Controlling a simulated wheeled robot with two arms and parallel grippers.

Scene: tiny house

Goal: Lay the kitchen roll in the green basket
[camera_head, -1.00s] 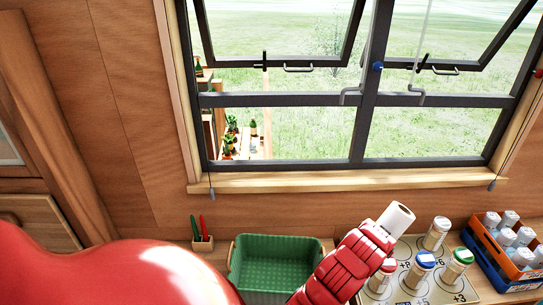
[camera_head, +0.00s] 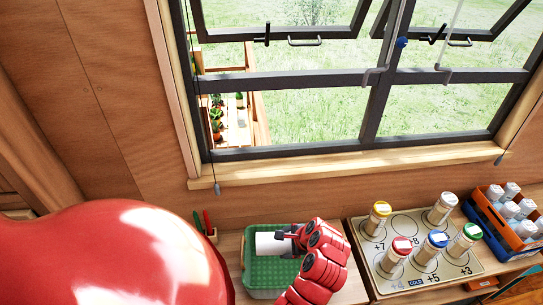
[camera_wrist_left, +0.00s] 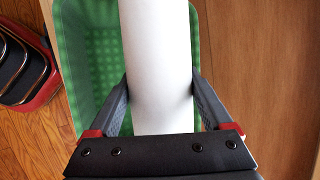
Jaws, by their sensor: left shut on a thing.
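The white kitchen roll (camera_head: 270,244) lies sideways within the outline of the green basket (camera_head: 262,288) in the head view. My left gripper (camera_head: 290,241) is shut on the roll near its right end. In the left wrist view the roll (camera_wrist_left: 157,60) runs between the two fingers of the left gripper (camera_wrist_left: 163,100), with the green basket (camera_wrist_left: 68,35) beneath and around it. I cannot tell whether the roll touches the basket floor. The gripper and forearm hide the basket's right part. My right gripper is not in view.
Right of the basket, a board (camera_head: 425,281) carries several jars with coloured lids. An orange and blue crate (camera_head: 505,235) of bottles stands farther right. A small holder with red and green items (camera_head: 207,224) sits behind-left of the basket. A window (camera_head: 345,115) is behind.

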